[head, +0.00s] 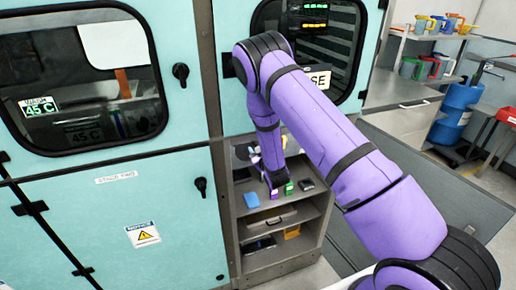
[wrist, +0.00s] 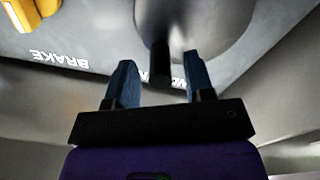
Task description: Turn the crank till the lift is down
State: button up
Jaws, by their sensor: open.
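In the wrist view, my gripper (wrist: 160,62) is open, with one blue-grey finger on each side of a dark cylindrical handle (wrist: 159,50). The handle stands in front of a rounded grey metal part (wrist: 215,18), which looks like the crank. I cannot tell whether either finger touches the handle. A label on the panel behind is partly hidden by the fingers and handle. In the head view, my arm reaches down to the shelf unit's opening. The gripper is small there and hard to make out. I cannot identify the lift or its height in either view.
A yellow part (wrist: 32,14) sits by an upside-down "BRAKE" label (wrist: 60,59) in the wrist view. In the head view, a blue item (head: 251,200) and a green-topped item (head: 289,188) are on the grey shelf unit (head: 277,235). Teal cabinets (head: 110,220) stand left.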

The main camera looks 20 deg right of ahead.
jog(key=s, duration=1)
jog(key=shift+s, duration=0.2)
